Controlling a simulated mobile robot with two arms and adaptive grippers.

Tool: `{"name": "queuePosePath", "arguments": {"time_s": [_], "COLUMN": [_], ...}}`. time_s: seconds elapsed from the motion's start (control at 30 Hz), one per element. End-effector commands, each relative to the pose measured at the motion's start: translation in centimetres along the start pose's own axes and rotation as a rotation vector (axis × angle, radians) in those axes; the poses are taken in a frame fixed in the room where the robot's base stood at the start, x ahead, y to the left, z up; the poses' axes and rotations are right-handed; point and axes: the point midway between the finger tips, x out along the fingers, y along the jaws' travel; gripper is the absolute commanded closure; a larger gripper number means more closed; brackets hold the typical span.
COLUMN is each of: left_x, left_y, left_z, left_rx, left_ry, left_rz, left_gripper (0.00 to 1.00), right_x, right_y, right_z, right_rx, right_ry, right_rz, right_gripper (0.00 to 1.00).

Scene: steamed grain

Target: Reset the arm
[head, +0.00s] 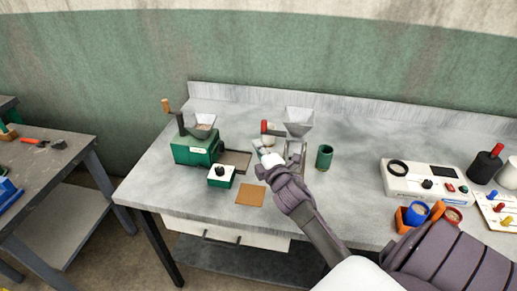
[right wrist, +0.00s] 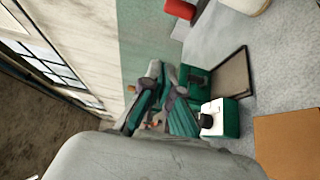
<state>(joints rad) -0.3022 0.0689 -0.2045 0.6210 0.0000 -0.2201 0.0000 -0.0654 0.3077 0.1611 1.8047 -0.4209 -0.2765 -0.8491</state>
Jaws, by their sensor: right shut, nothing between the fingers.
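My right arm reaches in from the lower right of the head view, over the middle of the grey workbench (head: 160,190). My right gripper (head: 264,153) is at its end, shut and empty, above the bench in front of the metal funnel (head: 300,117). In the right wrist view the gripper (right wrist: 153,103) overlaps the green grinder behind it, so its fingertips are hard to make out. My left gripper is in neither view.
The green grinder (head: 194,150) and a small green box with a black knob (head: 221,177) stand left of the gripper. A brown square pad (head: 251,195) lies in front. A green cup (head: 324,157) and a white control unit (head: 425,181) stand to the right.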

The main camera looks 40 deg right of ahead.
Motion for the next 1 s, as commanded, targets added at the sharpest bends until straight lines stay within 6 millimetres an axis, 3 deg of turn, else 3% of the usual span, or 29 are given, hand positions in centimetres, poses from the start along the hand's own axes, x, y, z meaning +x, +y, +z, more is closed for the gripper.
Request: {"name": "queuePosePath", "arguments": {"time_s": [0.17, 0.57, 0.67, 0.77, 0.87, 1.0], "left_x": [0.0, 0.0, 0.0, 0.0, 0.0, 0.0], "left_y": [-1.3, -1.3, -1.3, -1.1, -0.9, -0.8], "left_z": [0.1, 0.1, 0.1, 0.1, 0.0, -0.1], "left_rx": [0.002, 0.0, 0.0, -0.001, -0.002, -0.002], "left_ry": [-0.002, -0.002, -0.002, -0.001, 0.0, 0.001], "left_rz": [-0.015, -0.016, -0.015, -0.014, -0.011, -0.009], "left_gripper": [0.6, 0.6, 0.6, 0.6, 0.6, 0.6], "right_x": [-0.1, -0.1, -0.9, -3.3, -8.0, -16.0], "right_y": [0.0, 0.0, -0.9, -3.3, -6.9, -11.1], "right_z": [0.0, 0.0, -0.4, -1.5, -3.4, -6.5], "right_rx": [0.0, 0.002, 0.046, 0.182, 0.399, 0.681], "right_ry": [-0.001, -0.001, -0.011, -0.044, -0.117, -0.257], "right_rz": [-0.001, -0.002, -0.039, -0.149, -0.338, -0.621], "right_gripper": [1.0, 1.0, 1.0, 1.0, 1.0, 1.0]}}
